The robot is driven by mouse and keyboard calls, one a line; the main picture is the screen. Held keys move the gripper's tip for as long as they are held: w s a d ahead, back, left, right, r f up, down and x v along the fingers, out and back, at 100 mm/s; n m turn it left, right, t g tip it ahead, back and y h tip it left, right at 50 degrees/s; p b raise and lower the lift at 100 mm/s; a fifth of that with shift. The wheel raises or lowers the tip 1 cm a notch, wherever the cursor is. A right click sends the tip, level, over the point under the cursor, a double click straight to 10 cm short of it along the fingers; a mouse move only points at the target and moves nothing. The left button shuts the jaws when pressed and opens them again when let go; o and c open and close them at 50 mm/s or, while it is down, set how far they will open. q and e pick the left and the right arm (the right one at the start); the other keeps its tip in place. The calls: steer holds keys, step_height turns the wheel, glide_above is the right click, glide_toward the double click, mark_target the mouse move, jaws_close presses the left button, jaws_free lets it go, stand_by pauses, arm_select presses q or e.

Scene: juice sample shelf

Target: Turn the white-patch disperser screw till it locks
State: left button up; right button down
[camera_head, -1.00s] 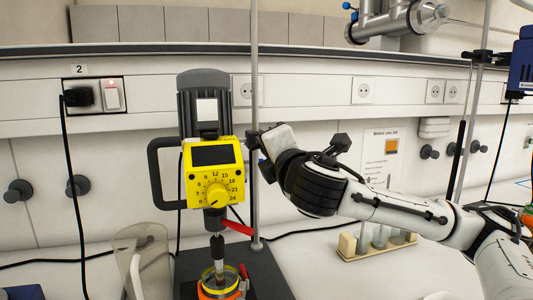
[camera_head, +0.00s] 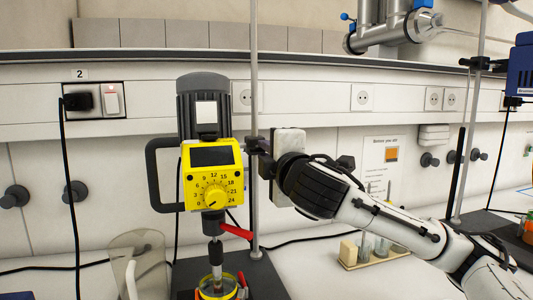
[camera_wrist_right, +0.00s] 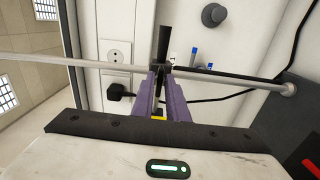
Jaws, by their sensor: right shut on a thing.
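The disperser (camera_head: 203,130) has a dark grey motor with a white patch (camera_head: 206,112) and a yellow front with a dial. It hangs upright on a grey stand rod (camera_head: 254,60). A black clamp (camera_head: 254,145) joins it to the rod; the clamp also shows in the wrist view (camera_wrist_right: 164,68). My right gripper (camera_head: 268,148) is at the clamp's right side. In the wrist view its purple fingers (camera_wrist_right: 160,84) are shut on the clamp screw, which is mostly hidden between them. The screw's tightness cannot be seen. My left gripper is not in view.
A clear beaker (camera_head: 138,260) stands left of the stand. A vessel (camera_head: 217,290) is under the disperser shaft, near a red lever (camera_head: 236,231). A rack (camera_head: 372,252) with small tubes stands behind my right forearm. Cables run along the bench and wall.

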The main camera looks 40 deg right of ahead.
steer(key=c, duration=1.8)
jaws_free()
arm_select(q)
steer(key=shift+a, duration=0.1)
